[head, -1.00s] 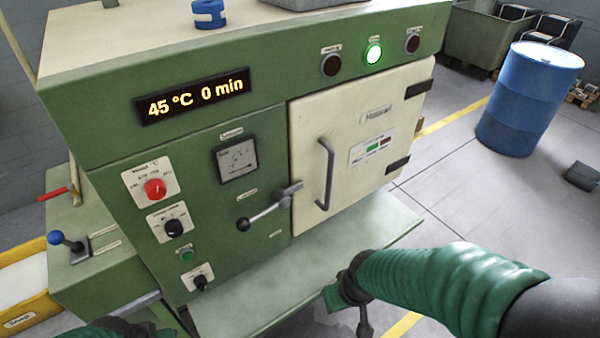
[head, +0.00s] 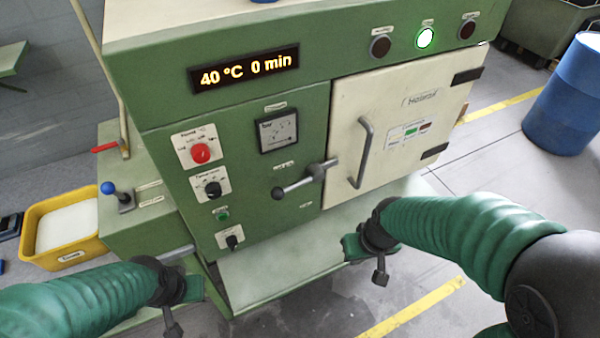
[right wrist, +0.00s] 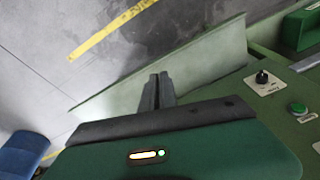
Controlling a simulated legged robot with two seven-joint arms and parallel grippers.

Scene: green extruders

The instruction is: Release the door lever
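The door lever (head: 298,184) is a grey bar with a black ball at its lower left end. Its hub sits at the left edge of the cream door (head: 400,120), which is closed and has a grey vertical handle (head: 363,152). My right gripper (head: 352,248) is below and right of the lever, over the shelf's right side, and touches neither lever nor door. In the right wrist view its two dark fingers (right wrist: 158,88) are together with nothing visible between them. My left gripper (head: 195,290) is low at the left, away from the lever; its fingers cannot be made out.
The green machine (head: 150,90) has a display reading 40 °C 0 min (head: 245,68), a red button (head: 201,153) and knobs. A pale shelf (head: 270,270) juts out below. A yellow bin (head: 40,215) stands left, a blue barrel (head: 570,100) right.

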